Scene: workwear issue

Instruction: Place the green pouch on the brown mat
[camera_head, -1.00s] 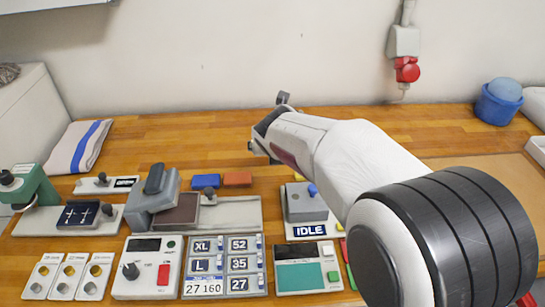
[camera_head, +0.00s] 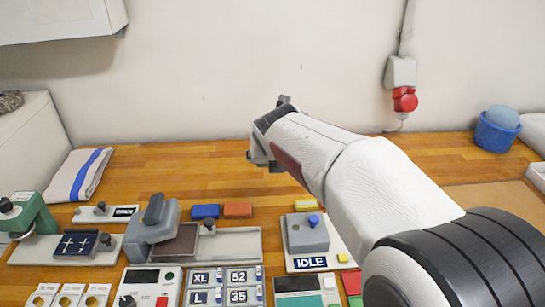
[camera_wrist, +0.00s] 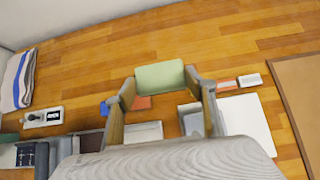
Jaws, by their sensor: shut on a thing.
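The green pouch (camera_wrist: 160,75) is a pale green, flat, rounded block in the wrist view. My gripper (camera_wrist: 163,89) is shut on it, with one finger at each side. The pouch appears held above the wooden table. In the head view my gripper (camera_head: 262,160) is over the middle of the table, and the pouch cannot be made out there. The brown mat (camera_wrist: 300,85) lies at the right in the wrist view, apart from the pouch. In the head view the mat (camera_head: 485,198) is at the right, partly hidden by my arm.
A blue tub (camera_head: 495,132) stands at the back right. A folded striped cloth (camera_head: 78,175) lies at the left. Devices crowd the front, including the IDLE panel (camera_head: 309,262) and a grey stand (camera_head: 150,222). The table's back strip is mostly clear.

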